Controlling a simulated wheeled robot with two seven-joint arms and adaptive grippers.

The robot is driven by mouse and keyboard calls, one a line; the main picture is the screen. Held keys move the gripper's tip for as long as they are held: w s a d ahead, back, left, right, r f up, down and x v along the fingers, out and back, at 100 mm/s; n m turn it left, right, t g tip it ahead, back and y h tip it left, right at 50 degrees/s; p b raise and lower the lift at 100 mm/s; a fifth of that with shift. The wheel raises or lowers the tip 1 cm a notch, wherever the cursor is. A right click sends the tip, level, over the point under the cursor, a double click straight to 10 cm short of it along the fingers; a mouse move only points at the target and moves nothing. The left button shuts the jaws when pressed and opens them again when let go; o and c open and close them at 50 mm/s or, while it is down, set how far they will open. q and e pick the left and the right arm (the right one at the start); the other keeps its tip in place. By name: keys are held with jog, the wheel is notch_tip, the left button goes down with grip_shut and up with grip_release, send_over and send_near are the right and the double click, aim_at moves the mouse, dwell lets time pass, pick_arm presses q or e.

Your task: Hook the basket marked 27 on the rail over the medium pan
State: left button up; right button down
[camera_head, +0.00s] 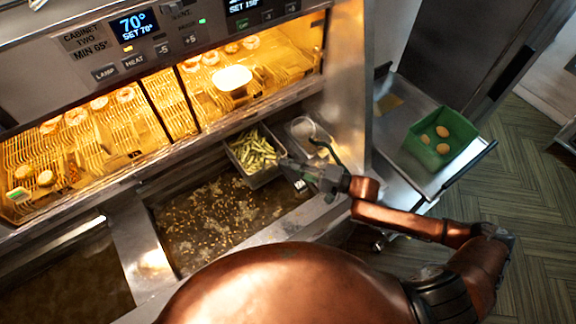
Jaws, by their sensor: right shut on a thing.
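A metal wire basket (262,182) full of green-yellow cut pieces is over the back right part of an oil pan (225,235). My right gripper (292,168) is shut at the basket's right side, apparently on its handle, which the gripper mostly hides. I cannot tell whether the basket touches the rail behind the pan. A second pan (65,275) of dark oil lies to the left. My left gripper is out of view.
The lit warming cabinet (75,65) with wire racks stands behind the pans. A small metal container (303,128) sits right of the basket. A steel trolley (400,150) with a green crate (462,131) stands at the right, beside open floor.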

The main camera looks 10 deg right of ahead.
dwell(0.3)
jog(key=c, duration=1.7)
grip_release()
jog(key=shift+c, duration=0.2)
jog(key=shift+f, duration=0.2)
jog(key=v, duration=1.2)
